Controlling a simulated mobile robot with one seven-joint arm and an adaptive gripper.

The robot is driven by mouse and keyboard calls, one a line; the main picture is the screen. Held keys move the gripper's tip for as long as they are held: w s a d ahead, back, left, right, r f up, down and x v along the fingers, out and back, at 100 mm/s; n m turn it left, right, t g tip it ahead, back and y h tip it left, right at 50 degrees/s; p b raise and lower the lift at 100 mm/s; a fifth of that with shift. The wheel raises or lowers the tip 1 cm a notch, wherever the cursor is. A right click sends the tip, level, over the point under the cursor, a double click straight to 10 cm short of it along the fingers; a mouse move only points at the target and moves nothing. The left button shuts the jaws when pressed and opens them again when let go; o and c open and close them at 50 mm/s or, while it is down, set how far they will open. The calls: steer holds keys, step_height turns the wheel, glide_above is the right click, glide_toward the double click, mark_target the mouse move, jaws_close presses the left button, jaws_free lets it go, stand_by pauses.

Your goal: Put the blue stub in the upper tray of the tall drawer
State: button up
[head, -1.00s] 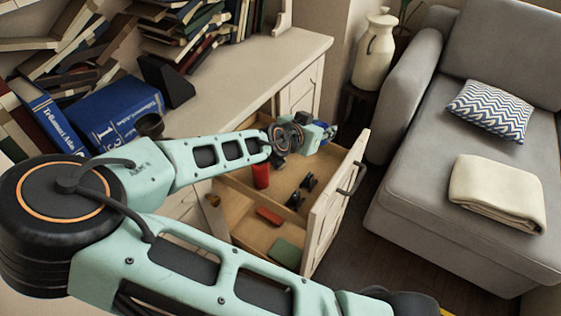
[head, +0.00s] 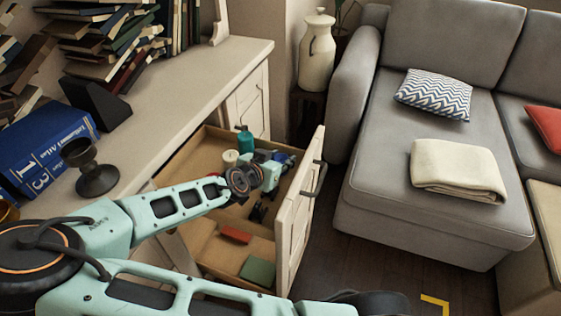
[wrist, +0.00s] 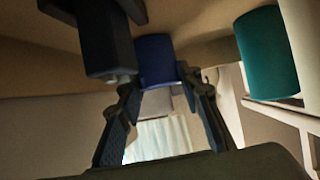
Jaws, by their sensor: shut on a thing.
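The tall drawer (head: 300,215) stands pulled open below the counter. Its inside is divided, with a nearer section (head: 215,250) holding a red block and a green block. Which part is the upper tray is hard to tell. My gripper (wrist: 160,88) is over the drawer's far part, and it also shows in the head view (head: 283,163), small and partly hidden by my wrist. In the wrist view its fingers are shut on the blue stub (wrist: 155,58), a dark blue cylinder at the fingertips. A teal cylinder (wrist: 267,52) stands to its right, apart.
In the drawer are a teal bottle (head: 245,140), a cream cylinder (head: 230,157), a red block (head: 236,234), a green block (head: 258,270) and dark small items (head: 258,211). A dark goblet (head: 92,170) and books stand on the counter. A sofa (head: 430,210) is at right.

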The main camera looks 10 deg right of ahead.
steer(key=shift+f, duration=0.15)
steer(key=o, duration=1.2)
steer(key=shift+c, duration=0.2)
